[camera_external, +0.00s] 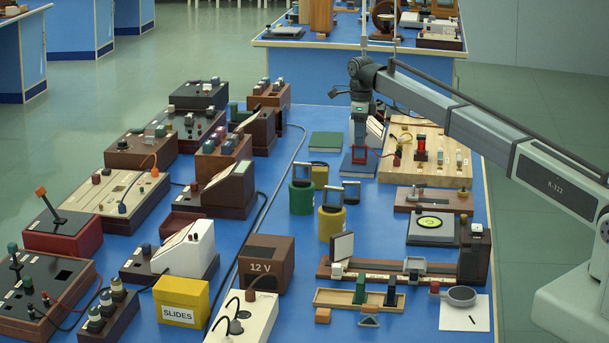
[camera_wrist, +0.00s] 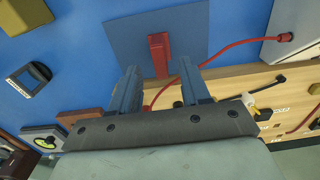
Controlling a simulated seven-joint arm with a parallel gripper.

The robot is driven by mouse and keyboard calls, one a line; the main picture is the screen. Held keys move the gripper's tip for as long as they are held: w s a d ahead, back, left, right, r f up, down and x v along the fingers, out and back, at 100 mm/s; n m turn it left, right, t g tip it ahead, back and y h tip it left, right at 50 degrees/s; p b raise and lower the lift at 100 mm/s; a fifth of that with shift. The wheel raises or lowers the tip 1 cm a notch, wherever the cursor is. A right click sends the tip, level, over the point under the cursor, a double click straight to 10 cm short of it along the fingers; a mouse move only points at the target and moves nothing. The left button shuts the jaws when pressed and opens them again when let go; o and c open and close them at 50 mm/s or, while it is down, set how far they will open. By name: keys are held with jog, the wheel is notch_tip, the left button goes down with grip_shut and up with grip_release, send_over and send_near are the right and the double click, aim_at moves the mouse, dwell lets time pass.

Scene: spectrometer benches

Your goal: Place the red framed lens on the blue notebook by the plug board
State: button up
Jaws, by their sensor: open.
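The red framed lens (camera_wrist: 159,50) shows nearly edge-on in the wrist view, standing on the blue notebook (camera_wrist: 195,25). In the external view the lens is small and partly hidden beneath my gripper (camera_external: 360,139), over the same notebook (camera_external: 362,169).
A red cable (camera_wrist: 232,48) arcs close past the right finger to a grey box (camera_wrist: 285,25). A green notebook (camera_external: 326,140) lies behind. Green (camera_external: 302,200) and yellow (camera_external: 331,223) cylinders with framed pieces stand in front. Some blue bench is clear around the notebooks.

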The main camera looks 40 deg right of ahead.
notch_tip(320, 180, up, 7)
jog(key=shift+r, duration=0.15)
